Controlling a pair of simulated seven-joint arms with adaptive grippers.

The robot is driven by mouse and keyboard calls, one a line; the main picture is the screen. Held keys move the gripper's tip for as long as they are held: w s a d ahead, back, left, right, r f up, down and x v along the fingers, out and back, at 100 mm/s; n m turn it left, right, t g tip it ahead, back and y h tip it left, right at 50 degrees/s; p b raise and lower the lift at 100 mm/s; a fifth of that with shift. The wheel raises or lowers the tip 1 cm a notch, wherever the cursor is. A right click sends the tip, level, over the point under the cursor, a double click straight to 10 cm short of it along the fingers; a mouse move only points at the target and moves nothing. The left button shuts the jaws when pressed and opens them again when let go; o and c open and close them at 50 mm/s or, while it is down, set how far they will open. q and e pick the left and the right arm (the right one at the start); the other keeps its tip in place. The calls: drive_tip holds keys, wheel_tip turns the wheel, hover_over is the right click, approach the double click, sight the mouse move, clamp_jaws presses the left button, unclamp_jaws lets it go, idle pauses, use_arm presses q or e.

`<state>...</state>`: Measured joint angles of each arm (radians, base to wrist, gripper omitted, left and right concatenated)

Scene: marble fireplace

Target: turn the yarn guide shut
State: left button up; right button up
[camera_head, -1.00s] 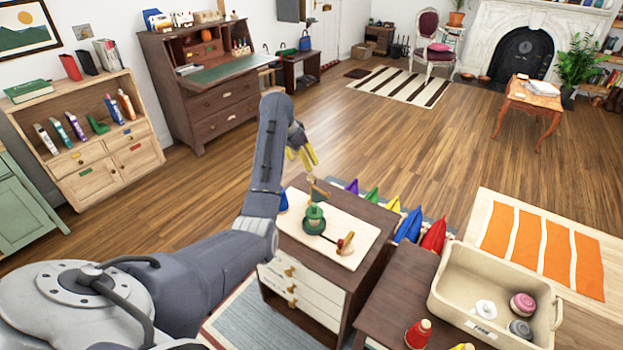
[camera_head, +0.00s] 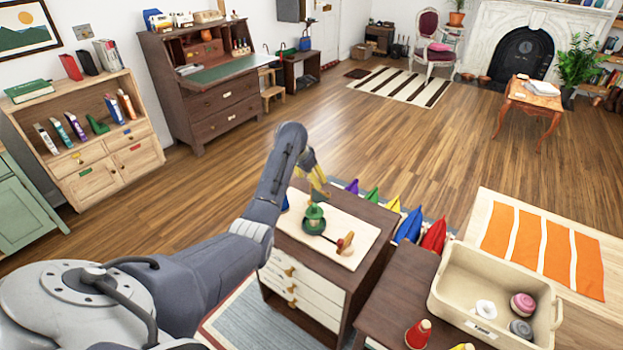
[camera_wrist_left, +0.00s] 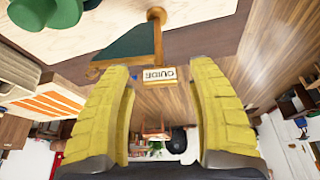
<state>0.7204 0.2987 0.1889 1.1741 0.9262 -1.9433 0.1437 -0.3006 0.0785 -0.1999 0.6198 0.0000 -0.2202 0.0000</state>
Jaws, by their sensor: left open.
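The yarn guide shows in the left wrist view as a wooden post (camera_wrist_left: 157,35) with a dark green triangular piece beside it. A small plate marked GUIDE (camera_wrist_left: 159,76), upside down in that view, lies between the fingertips in the picture. My left gripper (camera_wrist_left: 160,70) is open, its yellow fingers on either side of the plate; contact cannot be told. In the head view the left gripper (camera_head: 319,184) is over the back of the small cabinet's top and largely covers the guide. My right gripper is not in view.
A green spool-like piece (camera_head: 314,219) and a wooden piece with a red part (camera_head: 345,242) stand on the cream board (camera_head: 360,232) close by. A cream bin (camera_head: 455,300) is on the right table. Several coloured cloth peaks (camera_head: 408,226) are behind.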

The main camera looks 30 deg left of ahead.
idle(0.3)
use_arm(q)
clamp_jaws()
idle(0.3)
drive_tip(key=shift+w, duration=0.1)
